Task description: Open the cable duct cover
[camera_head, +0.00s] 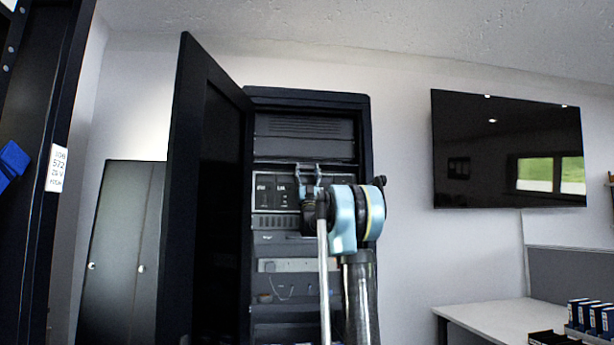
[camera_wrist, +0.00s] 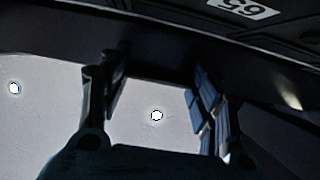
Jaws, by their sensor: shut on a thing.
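The cable duct cover seems to be the dark horizontal bar (camera_wrist: 155,62) at the fingertips in the wrist view; its edges are hard to make out in the shadow. My gripper (camera_head: 308,170) is at the upper middle of the open black rack cabinet (camera_head: 365,130), in front of its equipment. In the wrist view my gripper (camera_wrist: 157,75) has its two fingers apart, one on each side, with their tips against the dark bar. It is shut on this bar. My arm hides part of the rack's right side.
The cabinet door (camera_head: 190,200) stands open to the left of the rack. A grey locker (camera_head: 120,250) is behind it. A wall screen (camera_head: 510,150) hangs at the right above a white desk (camera_head: 490,320) with blue boxes (camera_head: 580,315). A dark frame (camera_head: 45,150) fills the left edge.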

